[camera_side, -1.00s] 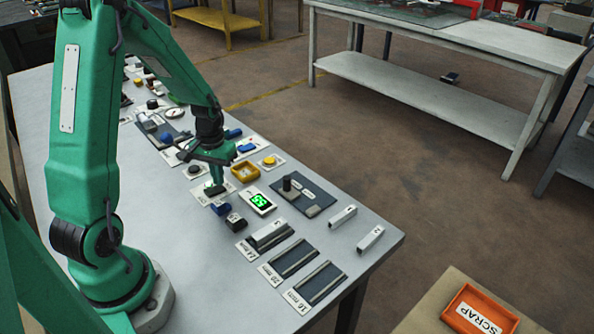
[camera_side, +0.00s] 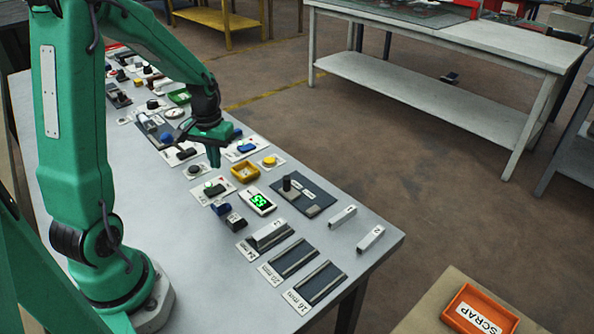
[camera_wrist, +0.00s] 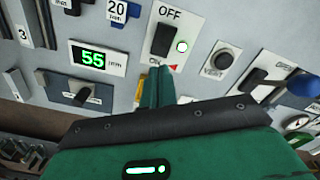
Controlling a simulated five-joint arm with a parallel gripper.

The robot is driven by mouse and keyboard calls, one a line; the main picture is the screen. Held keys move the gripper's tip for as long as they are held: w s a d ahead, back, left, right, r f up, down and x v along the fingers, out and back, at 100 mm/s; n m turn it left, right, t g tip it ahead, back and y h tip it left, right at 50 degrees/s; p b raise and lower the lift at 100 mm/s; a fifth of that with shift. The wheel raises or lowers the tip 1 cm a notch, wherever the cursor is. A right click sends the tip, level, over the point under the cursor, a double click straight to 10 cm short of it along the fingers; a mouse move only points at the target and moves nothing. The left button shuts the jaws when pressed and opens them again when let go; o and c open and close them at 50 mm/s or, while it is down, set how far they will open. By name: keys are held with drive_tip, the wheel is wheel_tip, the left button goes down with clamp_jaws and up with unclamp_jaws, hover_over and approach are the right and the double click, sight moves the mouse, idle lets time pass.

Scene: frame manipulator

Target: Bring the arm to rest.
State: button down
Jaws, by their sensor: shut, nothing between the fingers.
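My gripper (camera_side: 213,160) hangs above the workbench (camera_side: 195,265), fingers pointing down, clear of the parts below. In the wrist view its green fingers (camera_wrist: 157,98) are together with nothing between them. The switch plate (camera_side: 222,199) also shows in the side view, just below the gripper. The fingers look apart from it.
A lit green display reading 55 (camera_side: 260,201) lies right of the switch plate. A yellow bin (camera_side: 245,173) and several panels, knobs and buttons crowd the bench. Slotted gauge blocks (camera_side: 293,257) lie near its front. An orange SCRAP tray (camera_side: 480,309) stands at lower right. The air above the bench is open.

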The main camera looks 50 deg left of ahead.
drive_tip(key=shift+r, duration=0.25)
drive_tip(key=s+d+r+m+t, duration=0.2)
drive_tip(key=s+d+r, duration=0.3)
drive_tip(key=d+r, duration=0.3)
drive_tip(key=s+d+r+m+t, duration=0.3)
drive_tip(key=s+d+r+m, duration=0.1)
drive_tip(key=d+r, duration=0.4)
drive_tip(key=shift+s+d+r+t, duration=0.15)
drive_tip(key=shift+s+d+t, duration=0.2)
drive_tip(key=shift+d, duration=0.65)
drive_tip(key=c, duration=2.1)
unclamp_jaws()
